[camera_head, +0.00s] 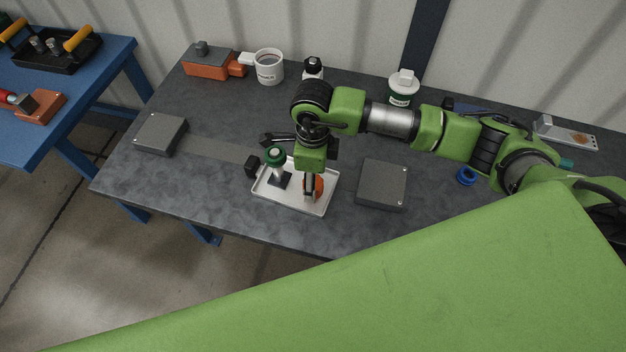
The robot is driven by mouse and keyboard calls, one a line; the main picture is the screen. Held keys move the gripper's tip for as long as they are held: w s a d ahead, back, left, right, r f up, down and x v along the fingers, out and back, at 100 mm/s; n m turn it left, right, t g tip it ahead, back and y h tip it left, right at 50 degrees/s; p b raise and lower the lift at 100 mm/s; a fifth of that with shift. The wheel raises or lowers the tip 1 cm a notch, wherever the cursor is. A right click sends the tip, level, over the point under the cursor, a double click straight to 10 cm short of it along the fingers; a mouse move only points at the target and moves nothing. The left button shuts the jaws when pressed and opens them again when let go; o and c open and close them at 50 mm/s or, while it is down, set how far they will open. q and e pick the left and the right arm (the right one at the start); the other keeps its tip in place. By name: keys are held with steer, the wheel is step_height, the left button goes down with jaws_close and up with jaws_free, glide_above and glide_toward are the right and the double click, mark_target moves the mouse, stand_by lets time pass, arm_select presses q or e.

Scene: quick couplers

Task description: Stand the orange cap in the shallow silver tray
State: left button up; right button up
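The shallow silver tray (325,205) lies near the front edge of the grey table. The orange cap (319,187) shows at the tray's right part, partly hidden behind a dark finger of my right gripper (310,187). My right arm comes in from the right and this gripper points down over the tray. A finger is right at the cap, but I cannot tell whether the fingers are closed on it or whether the cap touches the tray floor. A green-topped fitting (275,156) with a pale stem stands on a dark base in the tray's left part. My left gripper is not in view.
Grey flat boxes stand right (382,184) and left (160,133) of the tray. A small black block (252,167) sits by the tray's left edge. A blue ring (466,176) lies further right. A mug (268,67), bottle (313,67) and lidded jar (402,89) stand behind.

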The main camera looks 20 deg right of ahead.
step_height(320, 180, up, 11)
steer(key=b, duration=0.1)
steer(key=shift+f, duration=0.15)
stand_by(0.5)
